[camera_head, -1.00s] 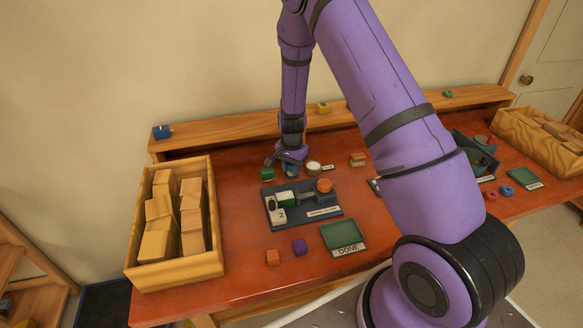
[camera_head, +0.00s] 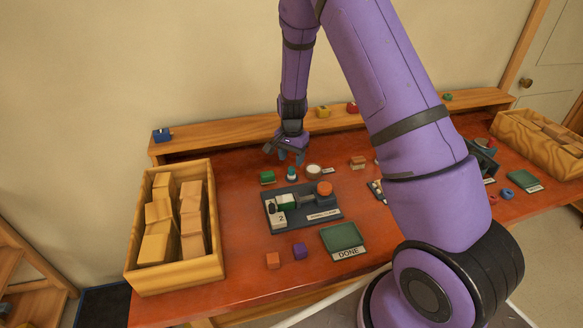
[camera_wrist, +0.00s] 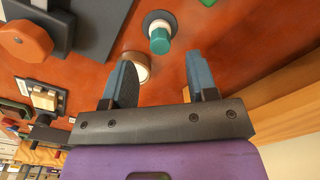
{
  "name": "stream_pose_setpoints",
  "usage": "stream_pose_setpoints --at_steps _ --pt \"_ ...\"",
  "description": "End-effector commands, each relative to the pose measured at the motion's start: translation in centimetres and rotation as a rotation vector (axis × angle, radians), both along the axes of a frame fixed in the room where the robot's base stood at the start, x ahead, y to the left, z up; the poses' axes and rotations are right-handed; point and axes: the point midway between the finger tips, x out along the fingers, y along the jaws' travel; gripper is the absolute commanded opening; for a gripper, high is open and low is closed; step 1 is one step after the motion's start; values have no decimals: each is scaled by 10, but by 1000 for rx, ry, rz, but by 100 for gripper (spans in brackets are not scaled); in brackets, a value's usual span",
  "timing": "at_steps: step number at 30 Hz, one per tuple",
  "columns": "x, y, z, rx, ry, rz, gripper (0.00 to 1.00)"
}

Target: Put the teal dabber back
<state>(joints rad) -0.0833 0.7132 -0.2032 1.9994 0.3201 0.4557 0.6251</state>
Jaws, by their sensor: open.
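The teal dabber (camera_head: 292,172) stands upright on the red table, in a dark round base, behind the grey fixture. In the wrist view its teal top and white body (camera_wrist: 160,38) show beyond my fingertips, with the dark round base (camera_wrist: 152,20) around its lower end. My gripper (camera_head: 290,156) is open and empty, above and behind the dabber and apart from it. In the wrist view the two blue-grey fingers (camera_wrist: 158,72) are spread with nothing between them at the tips.
The grey fixture (camera_head: 300,222) is in front. A raised wooden shelf (camera_head: 220,131) runs behind. A green DONE tray (camera_head: 343,238) lies nearer the front.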

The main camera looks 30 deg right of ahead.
Motion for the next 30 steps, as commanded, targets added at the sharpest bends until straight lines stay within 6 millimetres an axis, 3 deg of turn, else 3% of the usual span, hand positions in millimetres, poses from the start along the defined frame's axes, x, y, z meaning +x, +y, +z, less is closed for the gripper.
stream_pose_setpoints --at_steps 6,17,23,30 --pt "0 0 41 0 -4 0 53" --pt "-3 1 76 7 -13 19 53" --pt "-21 9 130 31 -59 105 53" --pt "-55 19 198 49 -124 235 53"
